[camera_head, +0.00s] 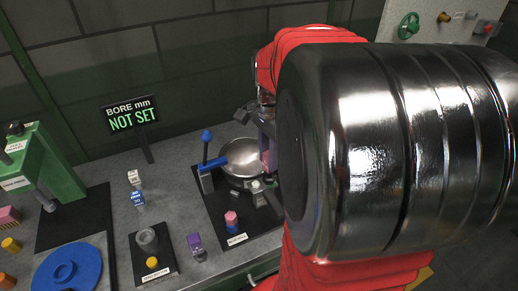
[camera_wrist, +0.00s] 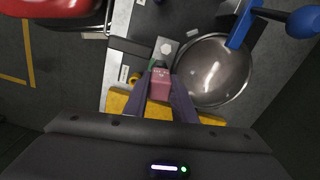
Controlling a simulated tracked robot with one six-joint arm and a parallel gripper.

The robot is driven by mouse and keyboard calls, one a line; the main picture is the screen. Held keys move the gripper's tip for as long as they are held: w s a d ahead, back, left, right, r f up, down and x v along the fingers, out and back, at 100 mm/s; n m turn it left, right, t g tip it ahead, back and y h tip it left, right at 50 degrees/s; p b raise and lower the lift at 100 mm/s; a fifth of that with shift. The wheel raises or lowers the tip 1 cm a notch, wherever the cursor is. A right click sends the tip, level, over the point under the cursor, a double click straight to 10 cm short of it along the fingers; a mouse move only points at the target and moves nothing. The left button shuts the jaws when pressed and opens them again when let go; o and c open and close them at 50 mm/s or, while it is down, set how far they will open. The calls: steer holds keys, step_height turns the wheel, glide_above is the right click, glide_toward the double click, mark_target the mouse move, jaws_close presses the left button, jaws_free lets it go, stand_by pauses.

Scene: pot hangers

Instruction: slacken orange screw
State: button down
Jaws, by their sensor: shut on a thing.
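My gripper (camera_wrist: 160,80) is shut on a pink block (camera_wrist: 160,86), which sits between its two fingers in the wrist view. The block also shows as a pink patch in the head view (camera_head: 269,158), beside the round steel bowl. A small orange-yellow knob (camera_wrist: 134,78) shows just left of the fingers in the wrist view, partly hidden; I cannot tell whether it is the orange screw. A grey hex bolt head (camera_wrist: 166,47) lies just beyond the fingertips. My arm hides much of the right side in the head view.
The steel bowl (camera_wrist: 212,72) with its blue lever (camera_wrist: 244,26) stands close right of my gripper. A purple block (camera_head: 195,242), a blue disc (camera_head: 68,272) and a green press (camera_head: 48,165) stand farther left. A sign (camera_head: 130,115) reads "BORE mm NOT SET".

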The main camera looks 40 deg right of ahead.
steer(key=n, duration=1.7)
steer(key=shift+m, duration=0.6)
steer(key=shift+r, duration=0.15)
steer(key=shift+r, duration=0.85)
steer(key=shift+r, duration=2.5)
